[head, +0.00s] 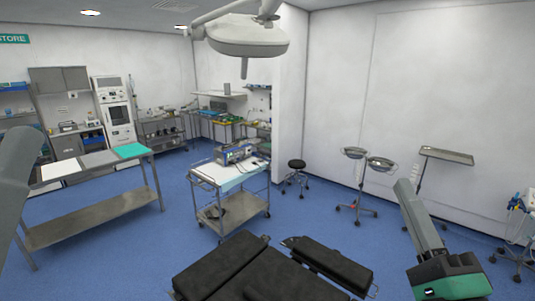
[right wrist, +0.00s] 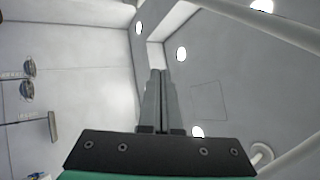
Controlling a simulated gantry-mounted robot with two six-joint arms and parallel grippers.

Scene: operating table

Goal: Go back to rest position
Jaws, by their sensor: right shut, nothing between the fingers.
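My right gripper (head: 404,188) is at the lower right of the head view. Its grey fingers point up and lean left above a green and black body. In the right wrist view the two fingers (right wrist: 158,80) lie side by side, shut and empty, pointing toward the ceiling. At the left edge of the head view is a grey part of my left side, cut off by the frame. I cannot tell whether the left fingers are open or shut.
A black padded operating table (head: 219,268) is at the bottom centre. A steel trolley (head: 207,183) with a device stands behind it, a long steel table (head: 90,211) at left. A surgical lamp (head: 247,36) hangs above. Basin stands (head: 362,204) and a tray stand (head: 447,156) are at right.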

